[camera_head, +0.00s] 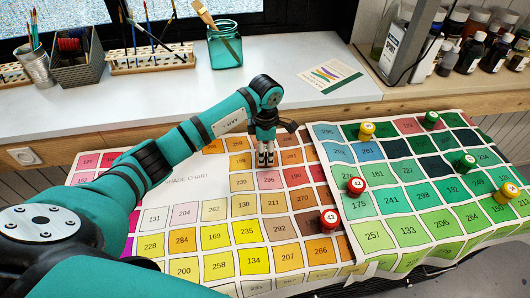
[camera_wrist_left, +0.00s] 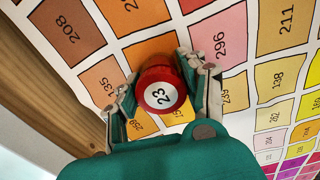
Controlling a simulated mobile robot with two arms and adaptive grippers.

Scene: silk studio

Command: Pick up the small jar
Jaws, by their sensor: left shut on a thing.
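A small red jar (camera_wrist_left: 160,90) with a white round label marked 23 sits between the fingers of my left gripper (camera_wrist_left: 163,95) in the left wrist view. The fingers close on it from both sides, above the colour chart. In the head view my left gripper (camera_head: 265,160) points down over the orange and brown squares near the chart's back edge; the jar cannot be made out there. My right gripper is not in view.
Other small jars stand on the shade chart (camera_head: 180,178) to the right: red ones (camera_head: 356,187) (camera_head: 330,220), yellow ones (camera_head: 366,131) (camera_head: 507,193) and green ones (camera_head: 431,120) (camera_head: 466,163). A white shelf (camera_head: 130,110) with brush holders runs behind. The chart's left side is free of jars.

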